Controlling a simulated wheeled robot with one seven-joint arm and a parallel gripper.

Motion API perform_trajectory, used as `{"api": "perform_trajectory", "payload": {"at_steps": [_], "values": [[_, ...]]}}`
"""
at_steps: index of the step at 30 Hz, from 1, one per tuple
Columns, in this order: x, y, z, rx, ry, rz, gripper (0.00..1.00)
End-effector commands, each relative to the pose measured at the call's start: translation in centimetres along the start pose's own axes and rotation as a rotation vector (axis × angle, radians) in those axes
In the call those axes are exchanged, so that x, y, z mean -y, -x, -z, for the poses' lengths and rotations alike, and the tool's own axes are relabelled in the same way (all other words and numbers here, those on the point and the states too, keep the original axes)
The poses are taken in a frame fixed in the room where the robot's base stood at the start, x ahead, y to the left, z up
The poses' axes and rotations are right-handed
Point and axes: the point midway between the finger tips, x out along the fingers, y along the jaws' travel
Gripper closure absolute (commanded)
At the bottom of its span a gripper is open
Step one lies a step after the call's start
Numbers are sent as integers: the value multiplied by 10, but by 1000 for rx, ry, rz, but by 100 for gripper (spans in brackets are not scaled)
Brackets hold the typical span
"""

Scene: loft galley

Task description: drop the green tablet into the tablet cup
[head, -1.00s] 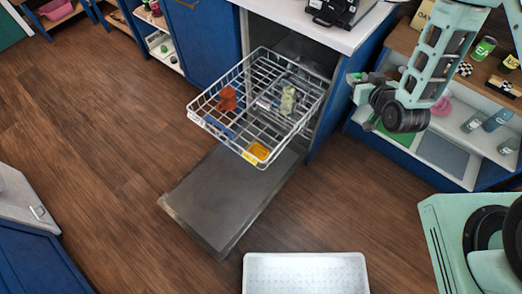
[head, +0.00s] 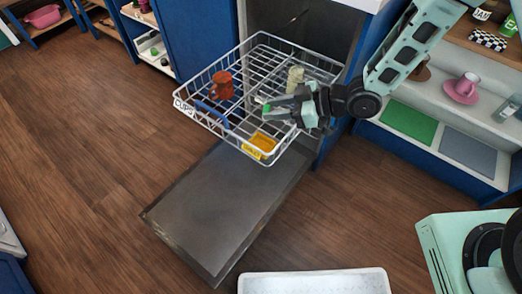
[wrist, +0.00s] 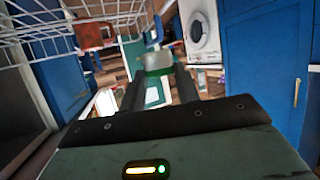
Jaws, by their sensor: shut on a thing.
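The green tablet (head: 266,107) shows as a small green spot at the tips of my gripper (head: 273,105) in the head view. In the wrist view it is a pale and green block (wrist: 158,64) between the two fingers of my gripper (wrist: 157,78). My gripper is shut on it and is over the pulled-out dishwasher rack.
The wire rack (head: 217,127) holds a red mug (head: 222,85), a pale cup (head: 295,77) and a blue item (head: 212,114). The dishwasher door (head: 225,205) lies open below. Floor at left is clear.

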Motion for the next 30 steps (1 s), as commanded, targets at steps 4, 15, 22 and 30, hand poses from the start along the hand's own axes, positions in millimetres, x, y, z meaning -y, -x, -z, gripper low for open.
{"api": "perform_trajectory", "payload": {"at_steps": [4, 15, 22, 30], "values": [[0, -4, -10, 0, -1, 1, 90], [0, -20, -49, 0, -3, -1, 90], [0, -22, -54, 0, -3, -1, 90], [0, -22, -53, 0, -2, -1, 43]]}}
